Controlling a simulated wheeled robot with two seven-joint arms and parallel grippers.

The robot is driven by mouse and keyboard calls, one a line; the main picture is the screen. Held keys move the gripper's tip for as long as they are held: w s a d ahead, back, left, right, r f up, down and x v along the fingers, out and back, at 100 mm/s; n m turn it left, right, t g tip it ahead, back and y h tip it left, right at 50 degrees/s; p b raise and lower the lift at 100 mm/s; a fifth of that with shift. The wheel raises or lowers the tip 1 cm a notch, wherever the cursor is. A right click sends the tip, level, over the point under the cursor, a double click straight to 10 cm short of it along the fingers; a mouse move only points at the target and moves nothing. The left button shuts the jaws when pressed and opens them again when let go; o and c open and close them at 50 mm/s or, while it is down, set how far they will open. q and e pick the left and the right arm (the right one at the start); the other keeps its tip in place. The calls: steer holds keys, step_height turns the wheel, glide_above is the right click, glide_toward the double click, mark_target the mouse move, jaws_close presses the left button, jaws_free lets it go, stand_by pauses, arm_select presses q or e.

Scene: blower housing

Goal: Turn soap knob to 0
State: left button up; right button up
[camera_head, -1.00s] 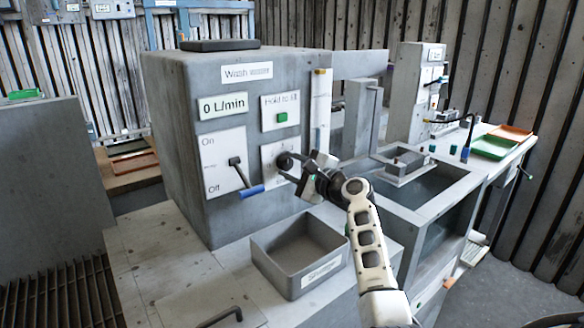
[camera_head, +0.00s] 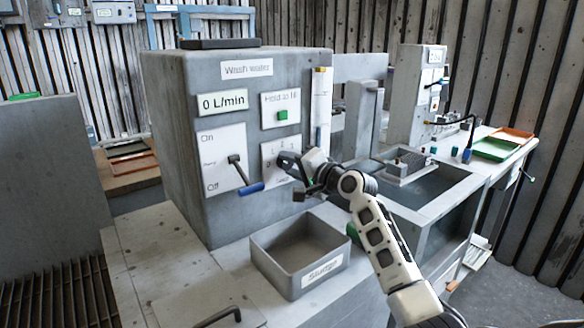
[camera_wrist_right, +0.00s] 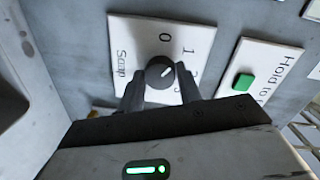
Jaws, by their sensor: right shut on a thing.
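The soap knob (camera_wrist_right: 160,73) is a dark round dial on a white panel marked "Soap" (camera_wrist_right: 122,62), with 0, 1 and further numbers around it. Its light pointer mark slants towards the 1 side in the wrist view. My right gripper (camera_wrist_right: 160,88) is shut on the knob, one finger on each side. In the head view the right gripper (camera_head: 287,164) covers the knob and part of the soap panel (camera_head: 269,151). My left gripper is not in view.
A blue-handled On/Off lever (camera_head: 250,188) sits just left of the soap panel. A green hold button (camera_head: 282,115) is above it. A grey "Sludge" bin (camera_head: 317,279) stands below the arm. The display (camera_head: 222,104) reads 0 L/min.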

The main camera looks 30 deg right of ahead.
steer(key=n, duration=0.4)
steer(key=shift+f+h, duration=0.1)
steer(key=shift+h, duration=0.2)
steer(key=shift+n, duration=1.2)
steer(key=shift+n+h, duration=0.3)
steer(key=o, duration=1)
